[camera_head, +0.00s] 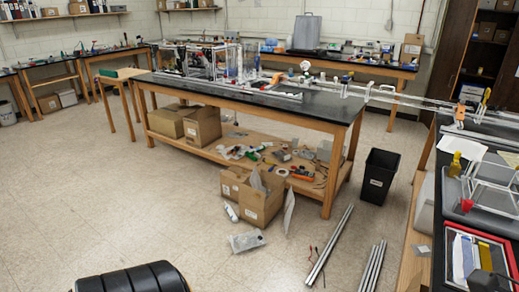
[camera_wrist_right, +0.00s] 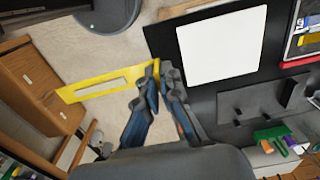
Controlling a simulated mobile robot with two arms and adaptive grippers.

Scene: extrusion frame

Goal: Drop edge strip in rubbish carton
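A flat yellow strip (camera_wrist_right: 105,80) with a rectangular slot shows in the right wrist view. Its right end lies at the fingertips of my right gripper (camera_wrist_right: 159,70), which is shut on it. The rest sticks out to the left above the floor. In the head view, an open cardboard carton (camera_head: 260,203) stands on the floor before the black-topped table, with pale sheets poking out. No writing on it is readable, so I cannot tell whether it is the rubbish carton. Neither gripper shows in the head view.
A black bin (camera_head: 379,177) stands right of the table (camera_head: 318,108). A brown box-like thing (camera_wrist_right: 36,88) and a white sheet (camera_wrist_right: 222,47) show in the wrist view. The left floor is mostly clear.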

